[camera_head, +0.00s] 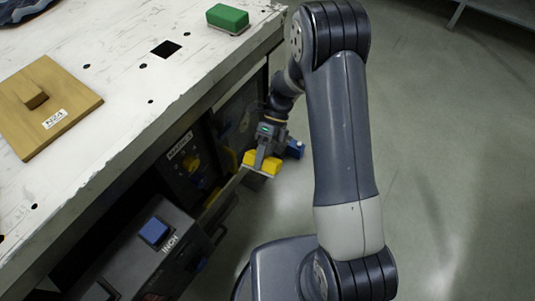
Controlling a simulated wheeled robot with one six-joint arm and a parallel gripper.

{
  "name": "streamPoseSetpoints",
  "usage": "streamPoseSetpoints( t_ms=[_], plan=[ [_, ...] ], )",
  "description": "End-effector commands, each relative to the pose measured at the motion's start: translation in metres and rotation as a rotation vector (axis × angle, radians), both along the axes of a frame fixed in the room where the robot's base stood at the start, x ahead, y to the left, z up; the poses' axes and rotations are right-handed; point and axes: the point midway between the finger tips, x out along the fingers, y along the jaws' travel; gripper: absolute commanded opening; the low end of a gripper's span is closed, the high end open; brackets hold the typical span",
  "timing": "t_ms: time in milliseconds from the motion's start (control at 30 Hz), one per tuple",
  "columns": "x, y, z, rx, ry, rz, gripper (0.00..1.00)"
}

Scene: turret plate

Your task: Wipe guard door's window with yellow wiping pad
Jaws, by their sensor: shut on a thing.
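My gripper (268,146) is low beside the bench's front side, at the end of my arm. It is shut on the yellow wiping pad (262,164), which sits at its lower end. A dark panel (238,116) under the bench top, just left of my gripper, looks like the guard door's window. My gripper and arm hide its right part. I cannot tell whether the pad touches it.
A worn white bench top (115,82) holds a green block (228,17) and a wooden plate (75,104). Below are a panel with a yellow switch (191,163) and a dark box with a blue button (154,231). Open floor (450,150) lies right.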

Motion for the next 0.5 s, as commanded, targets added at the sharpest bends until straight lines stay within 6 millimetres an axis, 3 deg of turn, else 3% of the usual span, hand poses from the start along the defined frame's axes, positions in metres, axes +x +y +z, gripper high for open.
streamPoseSetpoints(
  t_ms=[33, 300, 500],
  plan=[
    [0.002, 0.002, -0.013, 0.025, 0.042, -0.122, 0.36],
    [0.018, 0.018, -0.032, 0.218, 0.207, -0.701, 0.36],
    [0.035, 0.022, -0.047, 0.396, 0.26, -1.036, 0.36]
  ],
)
